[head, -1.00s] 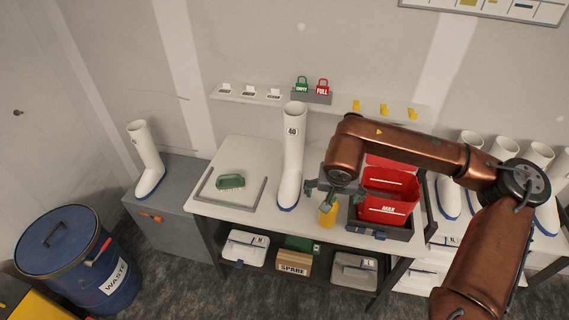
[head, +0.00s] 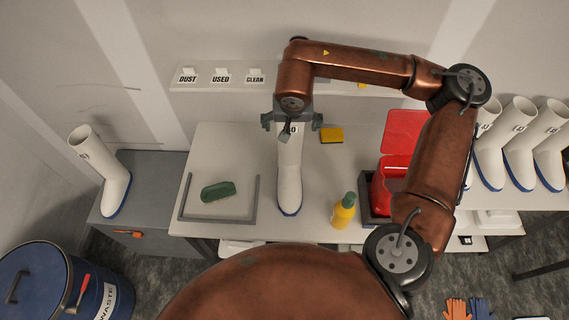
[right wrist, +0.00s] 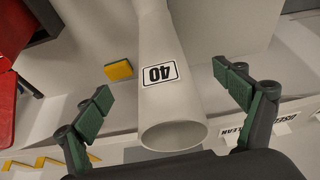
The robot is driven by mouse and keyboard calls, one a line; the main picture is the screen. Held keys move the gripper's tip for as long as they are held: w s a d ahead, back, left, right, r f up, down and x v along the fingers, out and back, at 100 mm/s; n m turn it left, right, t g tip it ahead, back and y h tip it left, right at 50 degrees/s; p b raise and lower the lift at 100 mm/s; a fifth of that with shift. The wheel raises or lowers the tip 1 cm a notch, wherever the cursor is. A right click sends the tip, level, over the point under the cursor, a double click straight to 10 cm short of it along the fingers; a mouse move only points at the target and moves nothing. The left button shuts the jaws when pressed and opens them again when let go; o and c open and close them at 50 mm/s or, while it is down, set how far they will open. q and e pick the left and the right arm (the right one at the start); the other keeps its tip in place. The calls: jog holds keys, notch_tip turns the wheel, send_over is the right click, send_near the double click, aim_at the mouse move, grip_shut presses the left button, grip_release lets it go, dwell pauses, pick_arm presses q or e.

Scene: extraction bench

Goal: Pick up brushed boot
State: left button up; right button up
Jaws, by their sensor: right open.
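A tall white boot (head: 289,180) with a blue sole edge stands upright on the bench, its toe toward the front edge. It bears a "40" label, clear in the right wrist view, where its shaft and open top (right wrist: 172,135) show. My right gripper (head: 291,123) is at the top of the shaft. It is open, with one finger on each side of the boot; in the right wrist view gaps show between the green pads and the shaft. The arm hides the boot's top in the head view. My left gripper is not in view.
A green brush (head: 218,191) lies in a framed area left of the boot. A yellow bottle (head: 343,212), a yellow sponge (head: 332,135) and a red bin (head: 381,190) are to the right. A labelled shelf (head: 205,90) runs behind. Another boot (head: 112,175) stands on a grey cabinet.

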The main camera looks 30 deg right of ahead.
aim_at(291, 132)
jog(key=x, duration=0.2)
jog(key=shift+d+f, duration=0.1)
jog(key=shift+f, duration=0.2)
jog(key=p+x, duration=0.1)
jog(key=x, duration=0.2)
jog(key=shift+w+f, duration=0.1)
jog(key=shift+f, duration=0.2)
jog(key=shift+w+d+f, duration=0.15)
jog(key=shift+w+f, duration=0.05)
jog(key=shift+f, duration=0.35)
jog(key=shift+c, duration=0.5)
jog(key=shift+r, duration=0.1)
jog(key=c, duration=2.1)
